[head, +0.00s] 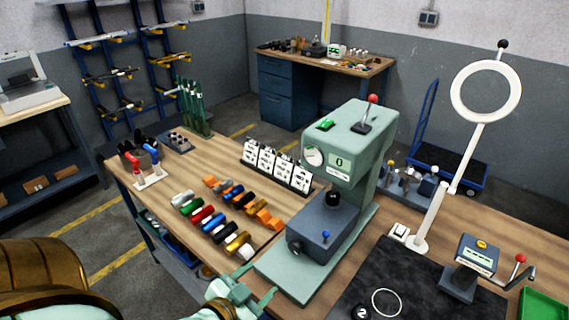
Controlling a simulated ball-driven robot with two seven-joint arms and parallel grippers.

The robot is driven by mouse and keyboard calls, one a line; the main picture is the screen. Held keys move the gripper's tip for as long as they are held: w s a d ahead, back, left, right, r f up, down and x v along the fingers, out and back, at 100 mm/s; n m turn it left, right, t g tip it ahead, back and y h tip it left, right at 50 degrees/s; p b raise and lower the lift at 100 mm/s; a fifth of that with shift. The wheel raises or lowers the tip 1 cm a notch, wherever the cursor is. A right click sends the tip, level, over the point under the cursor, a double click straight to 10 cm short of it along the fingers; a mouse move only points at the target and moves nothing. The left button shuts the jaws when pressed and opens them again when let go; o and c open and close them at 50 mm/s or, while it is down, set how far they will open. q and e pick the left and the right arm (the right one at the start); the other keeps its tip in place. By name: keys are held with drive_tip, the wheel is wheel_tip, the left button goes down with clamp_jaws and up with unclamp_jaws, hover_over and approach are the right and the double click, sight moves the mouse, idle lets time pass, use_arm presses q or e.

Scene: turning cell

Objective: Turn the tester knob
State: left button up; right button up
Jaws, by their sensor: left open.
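The pale green tester (360,140) stands on the wooden bench, with a small display on its head and a red-tipped lever on top. Its lower grey-blue block (322,222) carries a black round piece (333,199) on top, a small blue knob (326,236) and a dark round knob (296,247) at its left front corner. I cannot tell which of these is the tester knob. My left gripper (262,279) is open and empty at the front edge of the bench, left of the tester's base plate and apart from the knobs. My right gripper is out of view.
Several coloured cylinders (207,219) lie in rows left of the tester. A rack of white cards (277,166) stands behind them. On the right are a black mat (420,275), a ring lamp (486,91) and a small device with a crank (478,256).

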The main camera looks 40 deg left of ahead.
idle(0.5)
use_arm(q)
drive_tip(key=n+h, duration=0.2)
approach(293, 249)
drive_tip(key=x, duration=0.9)
drive_tip(key=shift+w+f+b, duration=0.15)
drive_tip(key=shift+w+b, duration=0.1)
drive_tip(key=shift+b, duration=0.05)
